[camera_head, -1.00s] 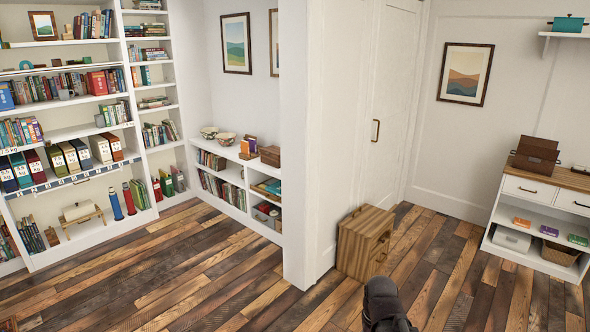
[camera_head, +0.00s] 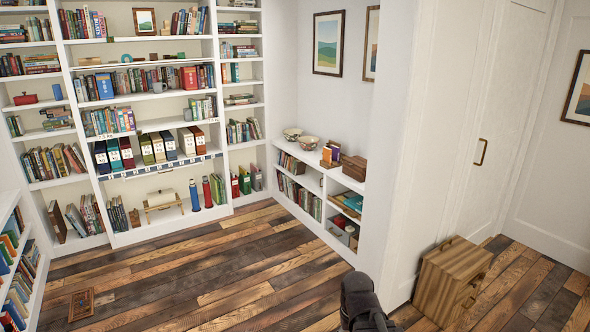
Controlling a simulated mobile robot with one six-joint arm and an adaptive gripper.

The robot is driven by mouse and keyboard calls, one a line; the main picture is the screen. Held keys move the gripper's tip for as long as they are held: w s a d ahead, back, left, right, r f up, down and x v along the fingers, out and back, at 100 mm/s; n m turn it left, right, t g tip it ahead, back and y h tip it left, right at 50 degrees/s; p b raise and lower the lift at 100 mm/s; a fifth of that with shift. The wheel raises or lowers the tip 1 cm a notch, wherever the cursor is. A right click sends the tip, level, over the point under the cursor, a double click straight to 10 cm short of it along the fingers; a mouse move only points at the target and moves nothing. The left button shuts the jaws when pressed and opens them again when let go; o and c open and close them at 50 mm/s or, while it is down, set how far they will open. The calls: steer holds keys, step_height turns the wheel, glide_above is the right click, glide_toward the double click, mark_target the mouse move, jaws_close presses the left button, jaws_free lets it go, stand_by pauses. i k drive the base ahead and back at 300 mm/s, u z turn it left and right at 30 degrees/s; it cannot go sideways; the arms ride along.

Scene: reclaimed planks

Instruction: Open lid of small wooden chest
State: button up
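A small brown wooden box (camera_head: 354,167) sits on top of the low white shelf by the wall, at its near end; it is too small to tell whether its lid is open. A larger striped wooden box (camera_head: 452,282) with dark handles stands on the floor against the white wall end; it looks closed. I cannot tell which of these, if either, is the chest. A dark part of my arm shows at the bottom edge, left of the floor box. My gripper's fingers are not in view.
The low shelf (camera_head: 318,192) also bears two bowls and some small books. Tall bookshelves (camera_head: 165,130) fill the back. A picture frame (camera_head: 81,304) lies on the floor at left. The plank floor (camera_head: 210,268) between is mostly clear. A white door stands at right.

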mark_target(356, 160)
steer(key=u, duration=0.4)
steer(key=i, duration=2.4)
steer(key=z, duration=0.7)
steer(key=i, duration=1.35)
steer(key=z, duration=0.5)
